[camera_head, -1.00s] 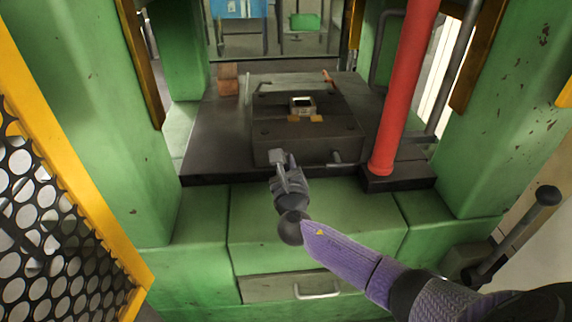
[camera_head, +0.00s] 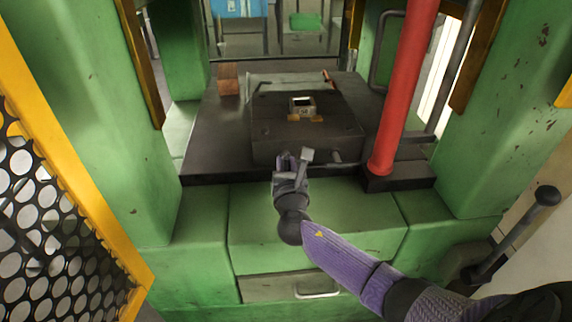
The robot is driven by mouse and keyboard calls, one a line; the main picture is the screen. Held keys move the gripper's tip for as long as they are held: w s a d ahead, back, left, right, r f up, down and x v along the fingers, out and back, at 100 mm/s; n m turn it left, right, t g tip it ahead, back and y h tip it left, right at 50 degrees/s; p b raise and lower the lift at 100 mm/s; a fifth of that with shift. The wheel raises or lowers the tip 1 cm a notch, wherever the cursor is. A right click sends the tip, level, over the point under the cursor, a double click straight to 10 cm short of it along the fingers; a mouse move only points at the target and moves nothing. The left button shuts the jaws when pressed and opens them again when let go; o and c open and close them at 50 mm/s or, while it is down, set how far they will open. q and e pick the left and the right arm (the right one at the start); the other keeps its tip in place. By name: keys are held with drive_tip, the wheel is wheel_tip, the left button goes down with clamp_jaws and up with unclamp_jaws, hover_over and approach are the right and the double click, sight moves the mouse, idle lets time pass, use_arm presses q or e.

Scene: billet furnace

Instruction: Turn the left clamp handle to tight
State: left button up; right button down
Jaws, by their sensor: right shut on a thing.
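My right gripper (camera_head: 292,163) is at the front face of the dark die block (camera_head: 268,150), left of its middle. It is shut on the left clamp handle, which is mostly hidden among the fingers, so its exact angle is hard to tell. A second small clamp handle (camera_head: 337,158) sticks out of the same front face to the right, clear of the gripper. My left gripper is not in view.
The die block sits on a dark press bed (camera_head: 212,150) between green columns. A red upright cylinder (camera_head: 402,90) stands close on the right. A yellow-framed mesh guard (camera_head: 75,190) is at the left. A reddish-brown block (camera_head: 228,79) lies at the back left.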

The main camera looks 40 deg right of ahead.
drive_tip(key=shift+m, duration=0.4)
drive_tip(key=c, duration=0.5)
unclamp_jaws()
drive_tip(key=shift+c, duration=0.2)
drive_tip(key=shift+s+a, duration=0.1)
drive_tip(key=shift+s, duration=0.05)
drive_tip(key=p+v, duration=0.4)
drive_tip(key=v, duration=0.4)
drive_tip(key=shift+s+a+r, duration=0.1)
drive_tip(key=shift+s+r, duration=0.1)
drive_tip(key=shift+s, duration=0.05)
drive_tip(key=shift+s+a+f+p, duration=0.1)
drive_tip(key=shift+s+a+p, duration=0.1)
drive_tip(key=shift+s+p, duration=0.15)
drive_tip(key=shift+s+f, duration=0.1)
